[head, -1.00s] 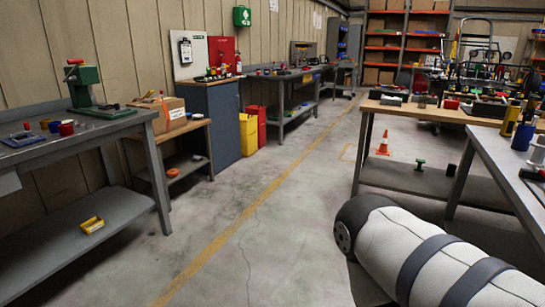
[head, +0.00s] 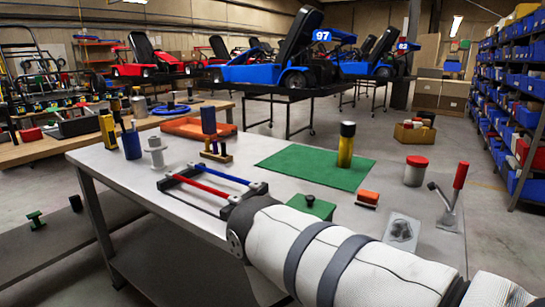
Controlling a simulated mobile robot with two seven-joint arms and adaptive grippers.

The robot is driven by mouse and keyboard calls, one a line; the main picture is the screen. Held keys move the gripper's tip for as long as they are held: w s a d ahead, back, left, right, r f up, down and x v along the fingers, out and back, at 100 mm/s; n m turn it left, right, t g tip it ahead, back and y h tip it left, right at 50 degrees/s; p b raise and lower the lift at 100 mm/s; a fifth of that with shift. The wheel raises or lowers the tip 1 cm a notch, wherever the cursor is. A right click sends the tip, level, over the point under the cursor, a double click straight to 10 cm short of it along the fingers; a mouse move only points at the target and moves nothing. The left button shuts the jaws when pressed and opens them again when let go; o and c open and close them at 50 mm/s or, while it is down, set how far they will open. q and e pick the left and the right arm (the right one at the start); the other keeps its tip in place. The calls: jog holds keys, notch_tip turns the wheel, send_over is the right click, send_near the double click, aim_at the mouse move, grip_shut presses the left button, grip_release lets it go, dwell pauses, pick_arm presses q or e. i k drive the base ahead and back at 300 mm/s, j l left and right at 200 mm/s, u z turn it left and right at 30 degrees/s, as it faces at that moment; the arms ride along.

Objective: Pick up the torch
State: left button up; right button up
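A yellow upright cylinder with a black top (head: 346,145), which looks like the torch, stands on a green mat (head: 300,166) on the grey workbench (head: 135,168). It is apart from the things around it. One of my white arms with dark bands reaches in from the lower right, in front of the bench. Neither gripper is in view.
Near the torch are an orange-topped block (head: 367,198), a grey jar with red lid (head: 415,171) and a red-handled lever clamp (head: 455,195). A red-and-blue-barred frame (head: 212,189) lies to the left. Karts on stands (head: 292,62) and blue-bin shelves (head: 520,110) are behind.

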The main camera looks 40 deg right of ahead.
aim_at(347, 128)
jog(key=i+u, duration=0.15)
jog(key=u, duration=0.35)
jog(key=i+l+u, duration=0.1)
jog(key=u, duration=0.4)
jog(key=i+l+u, duration=0.1)
jog(key=u, duration=0.4)
jog(key=l+u, duration=0.3)
jog(key=u, duration=2.8)
jog(key=l, duration=0.1)
